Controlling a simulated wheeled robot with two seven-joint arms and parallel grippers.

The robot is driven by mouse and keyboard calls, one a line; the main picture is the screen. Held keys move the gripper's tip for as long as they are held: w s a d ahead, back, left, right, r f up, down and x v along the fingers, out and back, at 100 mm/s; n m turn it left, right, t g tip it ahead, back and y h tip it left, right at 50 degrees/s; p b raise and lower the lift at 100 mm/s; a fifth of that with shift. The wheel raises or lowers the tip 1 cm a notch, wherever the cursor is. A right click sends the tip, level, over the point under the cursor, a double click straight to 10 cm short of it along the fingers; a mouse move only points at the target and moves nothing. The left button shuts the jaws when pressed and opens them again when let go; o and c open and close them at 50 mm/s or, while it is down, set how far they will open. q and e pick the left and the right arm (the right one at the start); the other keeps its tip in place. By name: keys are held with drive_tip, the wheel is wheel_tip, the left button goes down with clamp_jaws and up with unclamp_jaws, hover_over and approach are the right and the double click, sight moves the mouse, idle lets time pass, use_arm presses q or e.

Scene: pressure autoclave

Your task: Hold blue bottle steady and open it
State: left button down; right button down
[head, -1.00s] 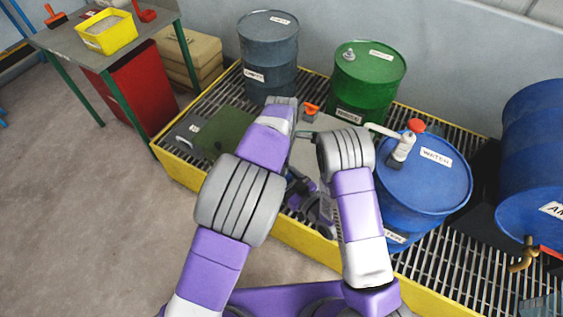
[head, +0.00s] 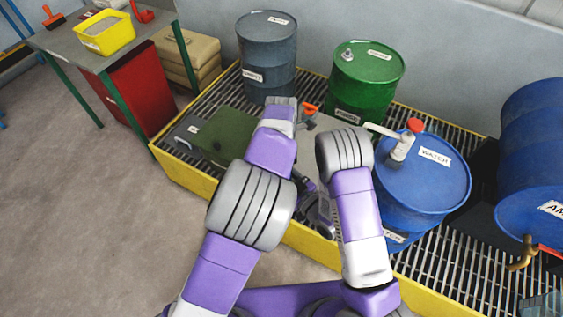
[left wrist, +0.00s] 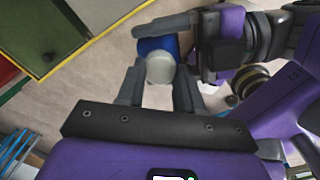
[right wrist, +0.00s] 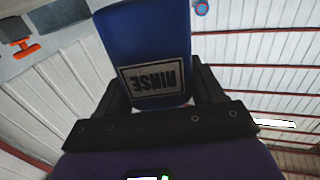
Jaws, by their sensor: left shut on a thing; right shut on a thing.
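The blue bottle shows in the right wrist view (right wrist: 150,40) with a white label reading RINSE upside down. My right gripper (right wrist: 160,92) is shut on its body. In the left wrist view the blue bottle (left wrist: 150,46) is seen cap-end on, with its pale round cap (left wrist: 160,68) facing that camera. My left gripper (left wrist: 157,82) has its fingers on both sides of the cap and is shut on it. My right gripper's grey fingers also show there, along the bottle.
A blue water drum (head: 435,185) with a hand pump stands on the yellow-edged grating (head: 450,270) beside my right arm. Green (head: 365,75) and grey-blue (head: 267,55) drums stand behind. A table (head: 60,40) is at far left. The floor at left is clear.

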use_arm(q)
drive_tip(key=shift+d+r, duration=0.15)
drive_tip(key=shift+d, duration=0.1)
drive_tip(key=shift+r, duration=0.45)
drive_tip(key=shift+a+r, duration=0.15)
drive_tip(key=shift+r, duration=0.35)
drive_tip(key=shift+r, duration=0.1)
